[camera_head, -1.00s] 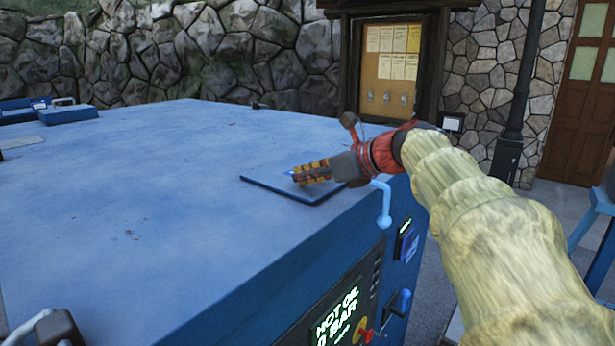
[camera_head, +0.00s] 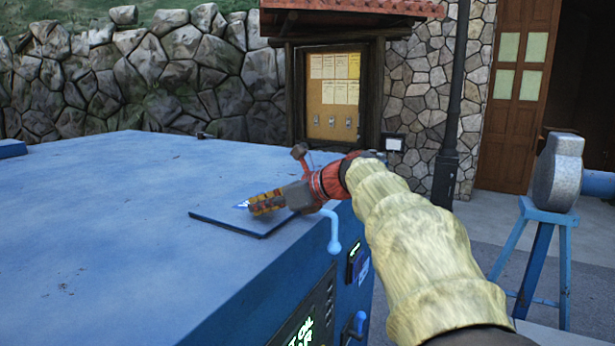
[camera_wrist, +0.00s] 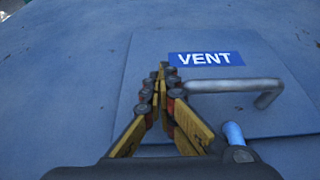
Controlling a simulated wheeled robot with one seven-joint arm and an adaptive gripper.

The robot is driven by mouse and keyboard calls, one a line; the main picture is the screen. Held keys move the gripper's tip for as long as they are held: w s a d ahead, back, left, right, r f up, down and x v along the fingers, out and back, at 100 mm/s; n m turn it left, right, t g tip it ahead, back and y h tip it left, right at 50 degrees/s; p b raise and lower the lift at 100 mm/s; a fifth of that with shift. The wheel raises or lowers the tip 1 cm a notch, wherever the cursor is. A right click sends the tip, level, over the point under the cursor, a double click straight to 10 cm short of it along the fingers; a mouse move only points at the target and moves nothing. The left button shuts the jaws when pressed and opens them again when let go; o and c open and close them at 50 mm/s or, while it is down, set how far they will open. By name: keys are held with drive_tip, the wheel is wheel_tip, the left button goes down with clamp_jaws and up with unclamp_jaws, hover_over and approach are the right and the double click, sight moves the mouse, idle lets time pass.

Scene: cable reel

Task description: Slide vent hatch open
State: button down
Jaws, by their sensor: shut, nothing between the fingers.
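The vent hatch is a flat blue plate (camera_head: 238,224) on top of the blue machine, near its right edge. In the wrist view the hatch (camera_wrist: 225,118) carries a blue VENT label (camera_wrist: 206,58) and a grey bent bar handle (camera_wrist: 240,85). My gripper (camera_head: 254,206) is over the hatch, its yellow fingers pointing left. In the wrist view my gripper (camera_wrist: 163,75) has its fingertips together and empty, just left of the handle's left end. I cannot tell whether the fingers touch the handle. The hatch looks closed, with no opening visible.
The blue machine top (camera_head: 110,205) is broad and mostly clear to the left. A light-blue bent lever (camera_head: 333,232) sticks out at its right edge, beside my gripper. A blue stand (camera_head: 545,245) is at the right. A notice board (camera_head: 335,95) and stone wall are behind.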

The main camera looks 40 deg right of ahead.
drive_tip(key=shift+w+d+p, duration=1.05)
drive_tip(key=shift+d+p, duration=0.85)
drive_tip(key=shift+d, duration=1.05)
drive_tip(key=shift+w+d+p, duration=1.05)
drive_tip(key=shift+d+p, duration=0.9)
drive_tip(key=shift+d, duration=0.95)
drive_tip(key=shift+w+d+p, duration=1.05)
drive_tip(key=shift+d+p, duration=0.85)
drive_tip(key=shift+d, duration=1.05)
drive_tip(key=shift+w+d, duration=0.25)
drive_tip(key=shift+d, duration=0.45)
drive_tip(key=shift+w+d, duration=0.3)
drive_tip(key=shift+d, duration=0.45)
drive_tip(key=shift+w+d, duration=0.25)
drive_tip(key=shift+d, duration=0.45)
drive_tip(key=shift+s+a+r, duration=0.2)
drive_tip(key=shift+a+r, duration=0.35)
drive_tip(key=shift+r, duration=0.2)
drive_tip(key=shift+s+a+r, duration=0.2)
drive_tip(key=shift+a+r, duration=0.35)
drive_tip(key=shift+r, duration=0.2)
drive_tip(key=shift+d, duration=0.15)
drive_tip(key=shift+s+d, duration=0.15)
drive_tip(key=shift+s, duration=0.2)
drive_tip(key=s+d+r, duration=0.2)
drive_tip(key=s+d, duration=0.1)
drive_tip(key=s, duration=0.7)
drive_tip(key=shift+s+d, duration=0.3)
drive_tip(key=shift+d, duration=0.05)
